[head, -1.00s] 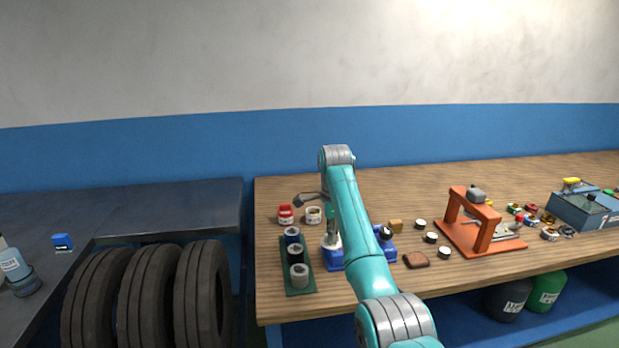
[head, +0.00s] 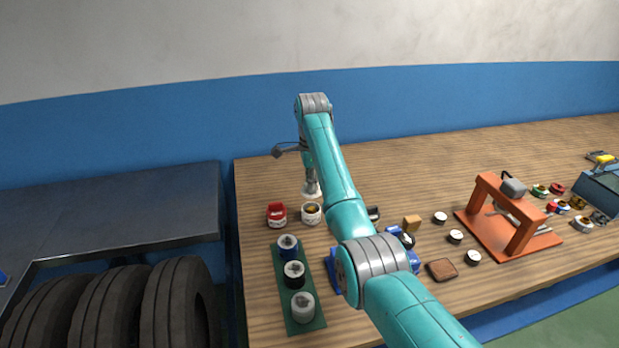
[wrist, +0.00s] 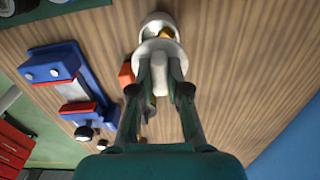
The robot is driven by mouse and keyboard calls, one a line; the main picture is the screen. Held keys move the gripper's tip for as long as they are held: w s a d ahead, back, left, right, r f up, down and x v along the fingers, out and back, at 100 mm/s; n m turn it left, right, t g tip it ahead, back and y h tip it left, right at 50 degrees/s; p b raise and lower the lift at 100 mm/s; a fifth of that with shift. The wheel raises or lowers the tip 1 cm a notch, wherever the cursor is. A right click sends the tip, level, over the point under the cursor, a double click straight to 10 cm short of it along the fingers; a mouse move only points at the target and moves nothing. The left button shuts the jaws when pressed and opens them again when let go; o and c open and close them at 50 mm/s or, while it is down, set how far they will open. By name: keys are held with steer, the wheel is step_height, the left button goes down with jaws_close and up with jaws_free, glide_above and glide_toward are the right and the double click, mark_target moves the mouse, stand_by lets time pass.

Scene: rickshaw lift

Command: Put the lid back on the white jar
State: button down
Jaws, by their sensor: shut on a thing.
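The white jar (head: 311,215) stands upright on the wooden bench, open at the top, with something golden inside. My gripper (head: 312,186) is shut on a white round lid (wrist: 160,55) and holds it just behind the jar in the head view. In the wrist view my gripper (wrist: 160,85) points at the lid, which partly covers the jar (wrist: 157,20); the golden contents show between them. The lid is not seated on the jar. Whether their edges touch I cannot tell.
A green tray (head: 285,318) with several pots lies in front. A blue vise (wrist: 75,88) is close by, partly hidden by my arm in the head view. An orange press (head: 520,247) stands to the right. Bench behind is clear.

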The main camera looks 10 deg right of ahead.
steer(key=shift+f, duration=2.9)
steer(key=shift+f, duration=0.15)
stand_by(0.4)
steer(key=c, duration=0.6)
jaws_free()
steer(key=shift+r, duration=3.5)
